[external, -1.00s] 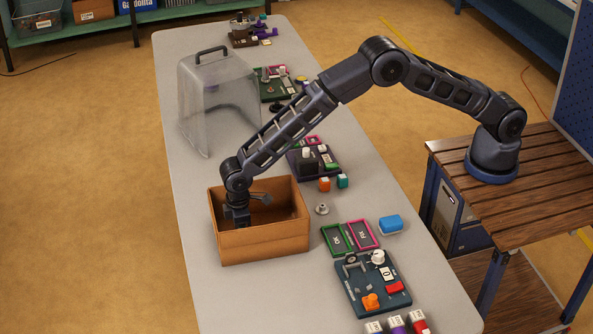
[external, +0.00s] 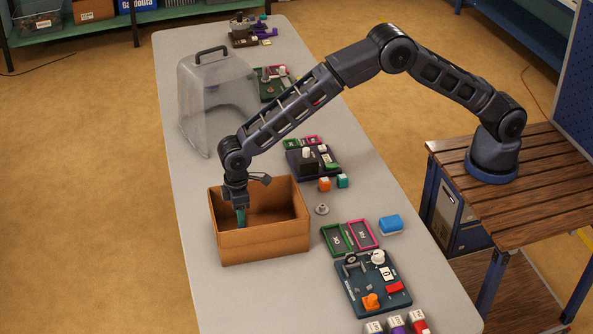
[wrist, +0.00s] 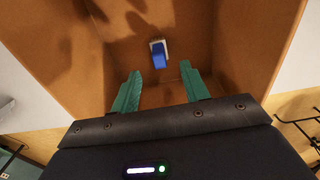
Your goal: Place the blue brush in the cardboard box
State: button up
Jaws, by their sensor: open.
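The cardboard box (external: 262,244) stands open on the grey table; its inner floor and walls fill much of the wrist view (wrist: 60,50). A small blue brush (wrist: 159,58) with a pale end lies inside the box, on its floor, beyond my fingertips. My gripper (wrist: 160,75) is open, with its two green fingers apart and nothing between them. In the external view my gripper (external: 241,218) points down into the left part of the box. The box's front wall hides the brush in that view.
A blue and white block (external: 390,224) lies on the table at right, near green and pink frames (external: 350,237) and a dark board with parts (external: 372,284). A clear cover (external: 215,100) stands behind the box. Small orange and teal cubes (external: 333,183) lie to its right.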

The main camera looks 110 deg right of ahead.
notch_tip(320, 180, up, 5)
jog(key=shift+r, duration=0.1)
jog(key=s+d+r+t, duration=0.2)
jog(key=s+d+r, duration=0.1)
jog(key=s+r, duration=2.55)
jog(key=s+t, duration=0.2)
jog(key=s, duration=3.4)
jog(key=shift+s+d+f+t, duration=0.2)
jog(key=shift+d+f+t, duration=0.1)
jog(key=shift+d+f, duration=0.15)
